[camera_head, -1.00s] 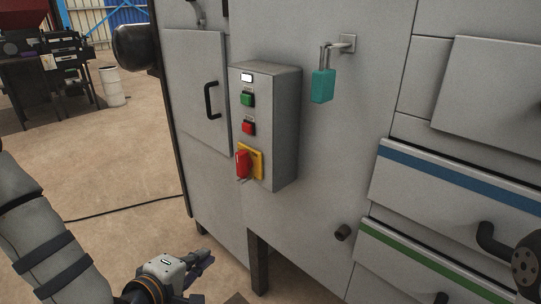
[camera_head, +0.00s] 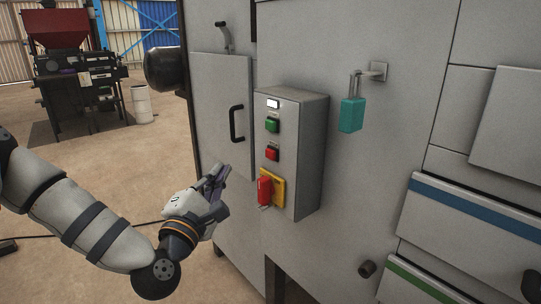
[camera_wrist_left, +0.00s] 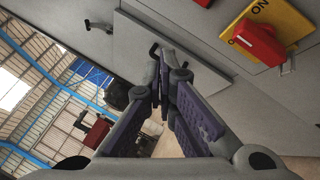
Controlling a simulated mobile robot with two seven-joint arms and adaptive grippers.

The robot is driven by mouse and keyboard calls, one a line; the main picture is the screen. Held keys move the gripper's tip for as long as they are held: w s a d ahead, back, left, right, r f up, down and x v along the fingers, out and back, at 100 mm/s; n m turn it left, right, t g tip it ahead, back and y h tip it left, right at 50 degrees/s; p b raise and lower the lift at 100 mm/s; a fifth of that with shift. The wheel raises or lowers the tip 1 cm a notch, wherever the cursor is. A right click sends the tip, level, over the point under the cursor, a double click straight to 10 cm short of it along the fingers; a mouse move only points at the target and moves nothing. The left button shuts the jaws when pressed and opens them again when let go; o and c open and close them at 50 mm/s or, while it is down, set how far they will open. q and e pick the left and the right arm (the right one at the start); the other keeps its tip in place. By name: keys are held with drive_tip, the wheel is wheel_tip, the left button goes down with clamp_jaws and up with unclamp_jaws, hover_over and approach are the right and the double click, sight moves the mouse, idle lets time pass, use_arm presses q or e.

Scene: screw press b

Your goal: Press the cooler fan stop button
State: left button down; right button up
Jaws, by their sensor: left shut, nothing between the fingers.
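A grey control box (camera_head: 303,160) is fixed to the front of a grey cabinet. It carries a white indicator (camera_head: 273,104), a green button (camera_head: 272,125), a red button (camera_head: 272,154) and a red rotary switch (camera_head: 264,191) on a yellow plate (camera_head: 279,189). My left gripper (camera_head: 221,178) is shut and empty, left of the box and apart from it, at about the height of the rotary switch. In the left wrist view the gripper (camera_wrist_left: 165,75) points along the cabinet, with the red switch (camera_wrist_left: 257,41) at upper right. My right gripper is not seen.
A teal padlock (camera_head: 352,114) hangs on the cabinet right of the box. A black door handle (camera_head: 236,124) sticks out left of the box. Drawers with blue and green stripes are at right. Open floor lies to the left, with a red-topped machine (camera_head: 62,35) behind.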

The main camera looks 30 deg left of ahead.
sight(269, 155)
use_arm(q)
drive_tip(key=w+d+b, duration=0.3)
drive_tip(key=w, duration=0.5)
drive_tip(key=shift+d, duration=0.2)
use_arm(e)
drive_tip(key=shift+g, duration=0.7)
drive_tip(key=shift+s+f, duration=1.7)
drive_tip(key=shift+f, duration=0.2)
use_arm(q)
drive_tip(key=shift+w+d, duration=0.15)
drive_tip(key=shift+w, duration=0.3)
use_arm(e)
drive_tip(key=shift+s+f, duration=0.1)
